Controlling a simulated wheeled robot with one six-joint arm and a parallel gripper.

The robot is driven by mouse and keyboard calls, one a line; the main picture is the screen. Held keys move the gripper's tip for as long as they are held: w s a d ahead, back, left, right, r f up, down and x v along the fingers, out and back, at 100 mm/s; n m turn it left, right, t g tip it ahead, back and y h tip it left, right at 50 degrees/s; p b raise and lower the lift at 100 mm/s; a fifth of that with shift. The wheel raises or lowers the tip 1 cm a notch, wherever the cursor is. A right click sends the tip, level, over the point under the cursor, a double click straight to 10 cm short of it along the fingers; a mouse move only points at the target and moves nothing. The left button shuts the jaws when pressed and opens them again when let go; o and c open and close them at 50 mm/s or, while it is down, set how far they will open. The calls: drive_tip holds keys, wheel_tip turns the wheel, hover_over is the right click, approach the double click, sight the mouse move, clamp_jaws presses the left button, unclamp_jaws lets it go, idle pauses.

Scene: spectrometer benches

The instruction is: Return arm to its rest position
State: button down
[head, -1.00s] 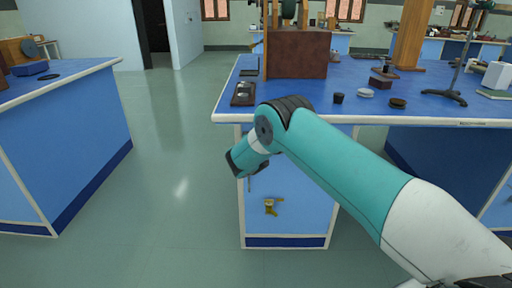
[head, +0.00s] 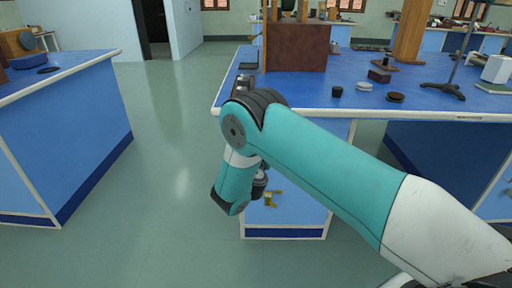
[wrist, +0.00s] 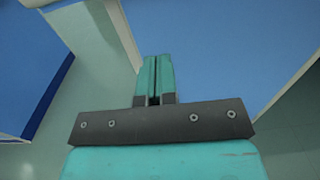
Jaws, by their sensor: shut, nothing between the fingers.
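My arm reaches in from the lower right of the head view, bent at a dark elbow, with its forearm folded downward. In the wrist view my gripper (wrist: 153,68) is shut, its two teal fingers together with nothing between them. The arm is in front of the near edge of the blue bench (head: 440,105), and the gripper holds no object.
A brown wooden box (head: 297,48), small black and white discs (head: 364,87) and a black stand (head: 443,90) are on the bench. A yellow fitting (head: 272,199) is on its front. Another blue bench (head: 70,120) stands at left. Green floor (head: 175,130) lies clear between them.

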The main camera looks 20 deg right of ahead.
drive_tip(key=s+r+m+g+y, duration=0.3)
drive_tip(key=s+r+m+g, duration=0.6)
drive_tip(key=m, duration=0.8)
drive_tip(key=s+a+r+m+g+y, duration=0.2)
drive_tip(key=s+a+r+y, duration=0.15)
drive_tip(key=s, duration=0.75)
drive_tip(key=s+a+r+m+g+y, duration=0.2)
drive_tip(key=s+a+r+m+g, duration=0.15)
drive_tip(key=s, duration=0.65)
drive_tip(key=s+a+r+m+g+y, duration=0.2)
drive_tip(key=s+a+r+y, duration=0.15)
drive_tip(key=s, duration=0.75)
wheel_tip(320, 180, up, 20)
drive_tip(key=p, duration=2)
drive_tip(key=shift+s+a+f, duration=0.2)
drive_tip(key=shift+s+a, duration=0.15)
